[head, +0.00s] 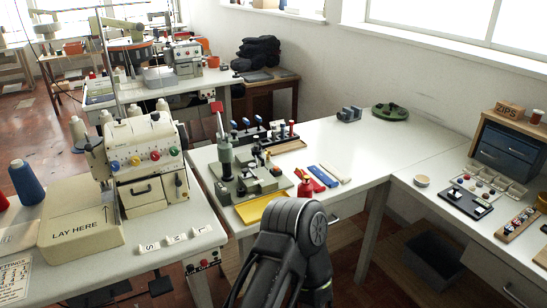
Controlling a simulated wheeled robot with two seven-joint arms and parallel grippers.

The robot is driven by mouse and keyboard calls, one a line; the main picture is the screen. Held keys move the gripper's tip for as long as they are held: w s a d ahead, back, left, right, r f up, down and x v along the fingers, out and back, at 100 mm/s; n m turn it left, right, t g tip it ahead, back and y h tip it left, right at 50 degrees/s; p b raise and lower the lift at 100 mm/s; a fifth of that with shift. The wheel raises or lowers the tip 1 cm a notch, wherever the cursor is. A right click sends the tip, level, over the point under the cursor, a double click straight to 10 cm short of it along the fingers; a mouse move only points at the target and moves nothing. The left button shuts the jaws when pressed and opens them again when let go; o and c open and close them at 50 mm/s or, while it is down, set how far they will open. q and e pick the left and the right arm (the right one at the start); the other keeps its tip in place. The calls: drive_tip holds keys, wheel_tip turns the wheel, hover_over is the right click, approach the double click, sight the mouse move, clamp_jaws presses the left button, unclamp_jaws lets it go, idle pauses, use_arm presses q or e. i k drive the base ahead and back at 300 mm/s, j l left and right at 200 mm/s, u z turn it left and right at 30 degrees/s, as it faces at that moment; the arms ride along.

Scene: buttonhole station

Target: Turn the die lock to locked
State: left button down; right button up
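A small grey-green press (228,158) with a red-tipped upright lever (218,120) stands on the white middle table (330,150). Its base (258,186) carries several small dark and pale fittings. I cannot tell which of these is the die lock or how it is set. A black link of one of my arms rises from the bottom centre, in front of the table's near edge. Neither gripper's fingertips show.
A cream machine with coloured knobs (140,158) stands on the left table. A yellow sheet (258,207), red clamp-like tools (310,181) and a blue strip (323,176) lie near the press. The middle table's right part is mostly clear. A right counter holds small drawers (503,150).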

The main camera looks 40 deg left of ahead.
sight(262, 163)
drive_tip(key=u, duration=1.55)
drive_tip(key=i+l+z, duration=0.15)
drive_tip(key=i+l, duration=0.3)
drive_tip(key=l, duration=0.2)
drive_tip(key=i+l+z, duration=0.15)
drive_tip(key=i+l, duration=0.35)
drive_tip(key=l, duration=0.15)
